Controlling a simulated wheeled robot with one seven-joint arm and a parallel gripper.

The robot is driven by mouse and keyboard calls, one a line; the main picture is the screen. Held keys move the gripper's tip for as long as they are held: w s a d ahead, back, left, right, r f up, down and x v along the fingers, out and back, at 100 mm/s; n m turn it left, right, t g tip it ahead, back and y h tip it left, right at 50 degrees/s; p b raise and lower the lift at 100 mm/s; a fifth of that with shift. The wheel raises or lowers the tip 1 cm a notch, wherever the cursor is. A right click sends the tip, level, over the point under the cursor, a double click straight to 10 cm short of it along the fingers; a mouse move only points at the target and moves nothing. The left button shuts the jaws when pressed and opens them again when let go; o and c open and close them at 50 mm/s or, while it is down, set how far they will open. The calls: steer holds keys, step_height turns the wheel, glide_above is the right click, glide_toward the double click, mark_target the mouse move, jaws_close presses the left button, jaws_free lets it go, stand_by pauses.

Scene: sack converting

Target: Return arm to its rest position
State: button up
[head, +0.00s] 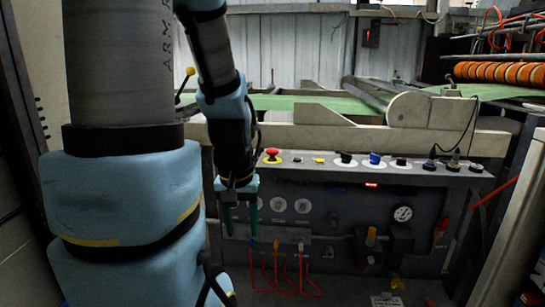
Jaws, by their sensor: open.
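My arm (120,85) fills the left of the head view and reaches forward, then bends down. My gripper (241,229) hangs pointing down in front of the control panel (330,195), at the panel's left part. Its two green fingers are apart and nothing shows between them. The fingertips appear close above a blue-topped fitting with red tubes, but I cannot tell if they touch anything. My arm hides the left end of the panel.
A red button (271,155) and several dark knobs line the panel's top edge. A pressure gauge (403,213) and red tubes (300,280) are on its front. Orange rollers (500,72) and a green belt (300,103) lie behind. A pale panel (515,235) bounds the right side.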

step_height(320, 180, up, 18)
steer(key=p, duration=1.8)
steer(key=shift+r, duration=0.1)
